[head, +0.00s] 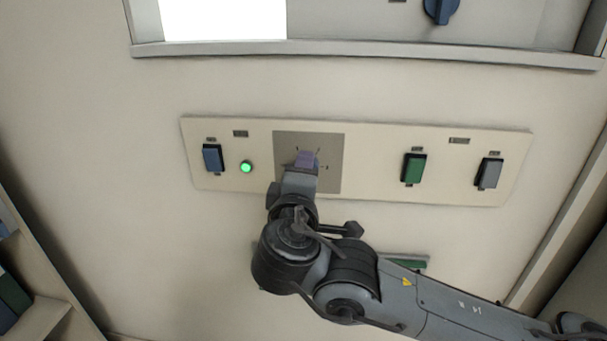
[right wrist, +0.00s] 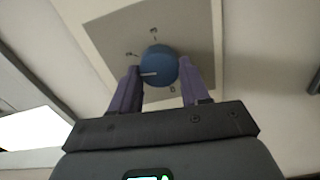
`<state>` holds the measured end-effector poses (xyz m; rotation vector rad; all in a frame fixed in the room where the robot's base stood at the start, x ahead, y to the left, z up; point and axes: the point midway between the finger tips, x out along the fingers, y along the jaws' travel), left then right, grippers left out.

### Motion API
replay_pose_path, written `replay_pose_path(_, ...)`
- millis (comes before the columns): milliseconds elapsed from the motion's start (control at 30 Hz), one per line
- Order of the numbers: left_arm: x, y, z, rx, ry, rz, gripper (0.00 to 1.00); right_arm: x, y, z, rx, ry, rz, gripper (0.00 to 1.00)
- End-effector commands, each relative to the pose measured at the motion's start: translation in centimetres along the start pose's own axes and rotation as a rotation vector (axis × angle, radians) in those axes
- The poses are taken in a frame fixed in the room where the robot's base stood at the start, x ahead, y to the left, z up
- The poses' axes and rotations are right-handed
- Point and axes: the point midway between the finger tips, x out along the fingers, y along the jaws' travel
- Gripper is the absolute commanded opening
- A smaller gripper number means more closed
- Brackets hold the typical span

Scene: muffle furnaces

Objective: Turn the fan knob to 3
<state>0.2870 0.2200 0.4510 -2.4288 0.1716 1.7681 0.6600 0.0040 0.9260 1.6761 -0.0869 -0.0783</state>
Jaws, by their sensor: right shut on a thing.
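The fan knob (right wrist: 158,60) is round and blue with a white pointer line. It sits on a square grey plate (right wrist: 105,35) with small marks around it, too small to read. In the right wrist view the pointer line points left. My right gripper (right wrist: 161,76) is shut on the knob, one purple finger on each side. In the head view the right gripper (head: 307,158) covers the knob in front of the grey plate (head: 331,180). My left gripper is not in view.
The cream panel (head: 375,140) also carries a blue switch (head: 213,158), a lit green lamp (head: 246,167), a green switch (head: 413,169) and a grey switch (head: 490,173). Above is a ledge (head: 400,50) and another blue knob (head: 440,9). Shelves stand at the lower left.

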Motion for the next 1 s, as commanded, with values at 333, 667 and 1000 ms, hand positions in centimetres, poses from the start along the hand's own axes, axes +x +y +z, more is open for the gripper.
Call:
replay_pose_path(333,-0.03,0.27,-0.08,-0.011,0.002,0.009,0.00,0.01,0.09,0.02,0.328,0.000,0.000,0.15)
replay_pose_path(667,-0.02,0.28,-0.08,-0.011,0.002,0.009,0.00,0.01,0.16,0.06,0.641,-0.001,-0.001,0.15)
replay_pose_path(1000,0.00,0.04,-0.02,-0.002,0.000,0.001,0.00,-0.02,0.27,0.12,0.964,0.000,-0.001,0.15)
